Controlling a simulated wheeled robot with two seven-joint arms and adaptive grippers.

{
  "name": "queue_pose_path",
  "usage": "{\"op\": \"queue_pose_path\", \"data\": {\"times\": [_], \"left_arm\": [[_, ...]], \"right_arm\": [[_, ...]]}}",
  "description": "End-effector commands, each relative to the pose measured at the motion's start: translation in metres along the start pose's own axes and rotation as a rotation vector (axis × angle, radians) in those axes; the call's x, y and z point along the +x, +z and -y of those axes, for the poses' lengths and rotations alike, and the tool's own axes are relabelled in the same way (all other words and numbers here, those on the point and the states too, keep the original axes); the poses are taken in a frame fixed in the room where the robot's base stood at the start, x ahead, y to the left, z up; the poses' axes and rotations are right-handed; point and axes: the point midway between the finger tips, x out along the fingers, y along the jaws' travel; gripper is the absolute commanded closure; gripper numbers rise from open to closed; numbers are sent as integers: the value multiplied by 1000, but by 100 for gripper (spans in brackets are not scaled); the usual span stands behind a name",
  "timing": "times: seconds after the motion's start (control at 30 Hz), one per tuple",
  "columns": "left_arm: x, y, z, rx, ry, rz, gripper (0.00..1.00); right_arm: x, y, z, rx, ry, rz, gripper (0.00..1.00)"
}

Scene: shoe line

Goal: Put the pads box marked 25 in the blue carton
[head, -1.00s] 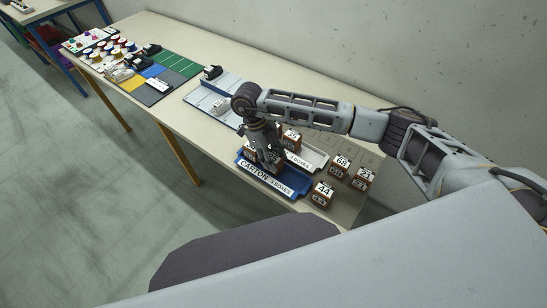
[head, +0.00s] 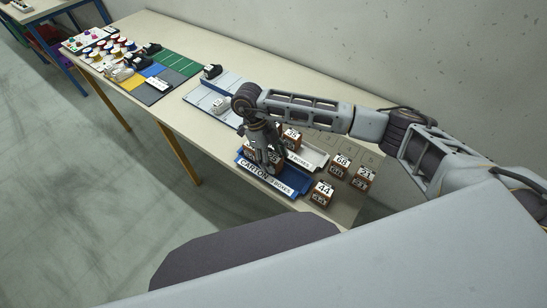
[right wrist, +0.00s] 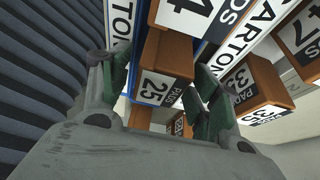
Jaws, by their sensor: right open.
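The pads box marked 25 (right wrist: 165,72) is brown with a white label. In the right wrist view it sits between the two fingers of my right gripper (right wrist: 160,95), which is open with gaps beside the box. In the head view my right gripper (head: 266,168) points down over the blue carton (head: 298,181), a low tray with a CARTON 3 BOXES label. The box appears to stand inside the carton, partly hidden by my fingers in the head view. My left gripper is not in view.
A white carton (head: 314,156) stands just behind, with a box marked 35 (right wrist: 245,85) at it. A box marked 44 (head: 322,194) stands right of the blue carton. Boxes marked 68 (head: 340,165) and another (head: 362,177) stand further right. Shoe parts fill the table's far left.

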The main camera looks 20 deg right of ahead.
Motion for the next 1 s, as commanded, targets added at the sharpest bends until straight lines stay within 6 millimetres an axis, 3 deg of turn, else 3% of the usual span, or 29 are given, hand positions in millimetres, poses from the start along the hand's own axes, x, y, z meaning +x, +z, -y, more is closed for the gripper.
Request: {"op": "queue_pose_path", "data": {"times": [0.23, 0.5, 1.0], "left_arm": [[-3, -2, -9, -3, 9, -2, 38], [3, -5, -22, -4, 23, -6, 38], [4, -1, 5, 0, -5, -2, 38]], "right_arm": [[-4, -2, 0, 0, 0, 0, 38], [-32, 0, 0, 0, -1, 2, 38], [-79, -1, 0, 0, -1, 2, 38]]}}
